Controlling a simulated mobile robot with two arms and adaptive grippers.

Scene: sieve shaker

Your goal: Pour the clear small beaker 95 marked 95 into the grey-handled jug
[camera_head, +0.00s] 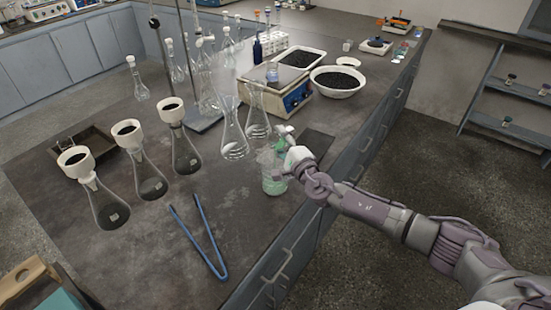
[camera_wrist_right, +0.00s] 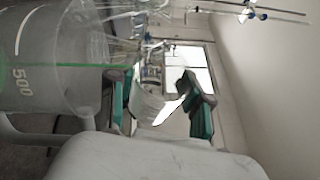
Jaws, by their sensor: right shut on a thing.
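The clear jug (camera_head: 273,182) stands on the bench near its front edge, with pale green showing in its lower part. In the right wrist view the jug (camera_wrist_right: 55,75) fills the left side, with a 500 mark, a green line and part of a grey handle (camera_wrist_right: 35,132). My right gripper (camera_head: 285,139) is at the jug's upper right, close to its rim. In the right wrist view its green-padded fingers (camera_wrist_right: 160,105) are shut on a clear small piece of glassware, likely beaker 95 (camera_wrist_right: 151,106). Its marking, contents and exact tilt cannot be read. My left gripper is not in view.
Two clear flasks (camera_head: 233,139) stand just behind the jug. Several flasks with white funnels (camera_head: 185,152) and blue tongs (camera_head: 200,243) are to the left. A balance (camera_head: 286,97) and a white bowl of dark grains (camera_head: 338,84) stand behind.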

